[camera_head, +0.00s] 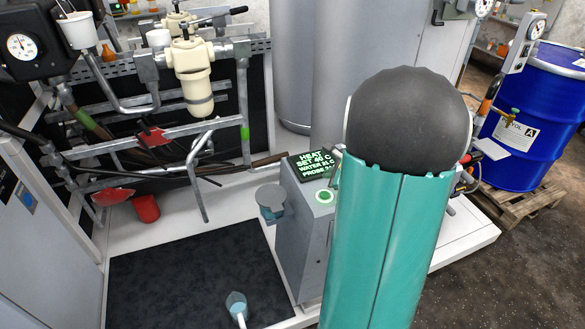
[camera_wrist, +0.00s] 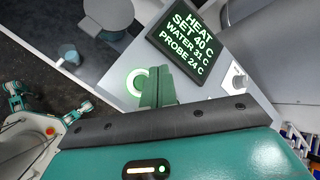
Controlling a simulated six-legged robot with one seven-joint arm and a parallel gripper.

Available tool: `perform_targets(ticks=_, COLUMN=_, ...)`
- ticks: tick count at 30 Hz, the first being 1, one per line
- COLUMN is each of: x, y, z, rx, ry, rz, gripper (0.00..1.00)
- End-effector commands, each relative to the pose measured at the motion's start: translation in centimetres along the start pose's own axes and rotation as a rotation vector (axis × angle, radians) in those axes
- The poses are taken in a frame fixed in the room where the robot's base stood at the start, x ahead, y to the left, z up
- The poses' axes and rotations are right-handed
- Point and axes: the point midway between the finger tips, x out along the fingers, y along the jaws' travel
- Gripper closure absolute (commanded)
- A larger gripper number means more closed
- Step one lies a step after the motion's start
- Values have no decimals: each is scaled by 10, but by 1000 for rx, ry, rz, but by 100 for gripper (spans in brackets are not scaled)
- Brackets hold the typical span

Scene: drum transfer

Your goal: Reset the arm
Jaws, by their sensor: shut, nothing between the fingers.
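My gripper (camera_wrist: 157,86) shows in the wrist view as two green fingers pressed together, with nothing between them. It is in front of the grey heater box, its tips beside the green-ringed button (camera_wrist: 133,81) and below the display (camera_wrist: 190,42). I cannot tell whether the tips touch the box. The display reads HEAT, SET 40 C, WATER 31 C, PROBE 24 C. In the head view my teal arm with its dark cap fills the right middle and hides most of the gripper. The same button (camera_head: 324,196) glows green there, on the box (camera_head: 300,225).
A pipe rack with a cream filter housing (camera_head: 192,75) and a gauge stands at the left. A red cup (camera_head: 146,208) sits below it. A dark mat (camera_head: 190,280) carries a small beaker (camera_head: 236,303). A blue drum (camera_head: 535,120) stands on a pallet (camera_head: 520,198) at the right.

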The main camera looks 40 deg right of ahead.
Motion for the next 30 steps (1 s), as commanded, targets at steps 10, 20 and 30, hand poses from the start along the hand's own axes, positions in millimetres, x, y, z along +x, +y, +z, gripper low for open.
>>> perform_targets(ticks=10, x=-4, y=5, z=22, rx=-75, ry=-24, rz=20, gripper=100)
perform_targets(ticks=20, x=-64, y=95, z=184, rx=-842, ry=-219, rz=209, gripper=100)
perform_targets(ticks=30, x=-162, y=207, z=251, rx=-1756, ry=-321, rz=332, gripper=100)
